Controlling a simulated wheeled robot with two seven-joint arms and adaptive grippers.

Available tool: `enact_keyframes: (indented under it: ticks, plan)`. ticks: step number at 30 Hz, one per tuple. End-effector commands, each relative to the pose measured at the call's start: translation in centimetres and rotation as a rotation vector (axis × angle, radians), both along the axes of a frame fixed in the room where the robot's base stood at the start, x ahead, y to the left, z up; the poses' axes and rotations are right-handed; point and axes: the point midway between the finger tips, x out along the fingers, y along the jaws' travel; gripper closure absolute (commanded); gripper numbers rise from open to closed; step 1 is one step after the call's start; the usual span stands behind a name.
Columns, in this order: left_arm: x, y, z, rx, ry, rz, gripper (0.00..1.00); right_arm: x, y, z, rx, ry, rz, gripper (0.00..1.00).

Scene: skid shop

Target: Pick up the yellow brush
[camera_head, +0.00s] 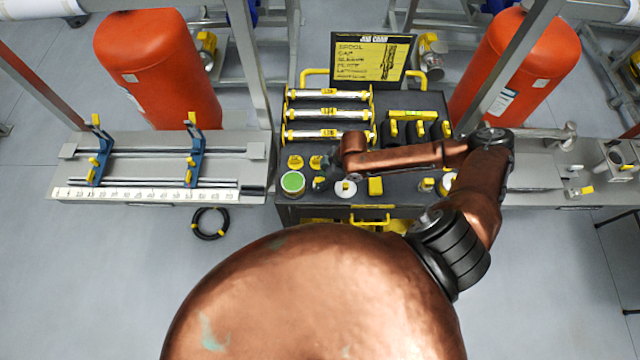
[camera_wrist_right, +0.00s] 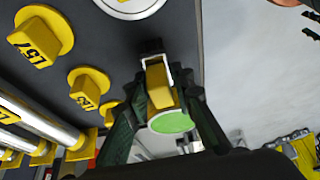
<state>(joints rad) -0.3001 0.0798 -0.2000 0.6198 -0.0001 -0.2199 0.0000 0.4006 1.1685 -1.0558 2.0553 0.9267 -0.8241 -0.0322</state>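My right gripper (camera_wrist_right: 165,85) reaches down over the dark bench top; in the head view (camera_head: 322,182) it is small and partly covered by its own arm. In the right wrist view, a yellow block-like piece with a pale band and dark end, apparently the yellow brush (camera_wrist_right: 160,85), lies between its two dark fingers. I cannot tell whether the fingers press on it. A green disc (camera_wrist_right: 172,122) shows just below it between the fingers. A round can with a green top (camera_head: 292,182) stands left of the gripper in the head view. My left gripper is not in view.
Yellow labelled caps (camera_head: 295,162) sit behind the can. A white disc (camera_head: 345,188) and a yellow block (camera_head: 375,186) are to the right. Silver tubes (camera_head: 327,113) lie in a yellow rack farther back. A job card board (camera_head: 372,60) stands at the rear.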

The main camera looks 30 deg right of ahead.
Motion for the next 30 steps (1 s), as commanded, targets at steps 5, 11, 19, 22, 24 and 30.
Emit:
enact_keyframes:
  ticks: [5,11,19,22,24,30]
  plan:
    - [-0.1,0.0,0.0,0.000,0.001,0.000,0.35,0.0,0.0,0.0,0.000,0.000,0.000,0.92]
    - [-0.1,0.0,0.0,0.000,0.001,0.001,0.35,0.0,0.0,0.0,0.001,-0.001,0.000,1.00]
    - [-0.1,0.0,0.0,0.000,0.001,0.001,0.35,0.0,0.0,0.2,0.000,-0.002,0.001,1.00]
    - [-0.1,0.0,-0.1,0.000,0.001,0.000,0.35,0.1,0.0,0.8,0.001,-0.003,0.000,1.00]
    - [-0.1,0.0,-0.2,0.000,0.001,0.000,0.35,0.2,0.0,1.6,0.000,-0.004,0.001,1.00]
    - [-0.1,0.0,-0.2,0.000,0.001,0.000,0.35,-2.0,-0.3,5.3,-0.001,0.000,0.002,1.00]
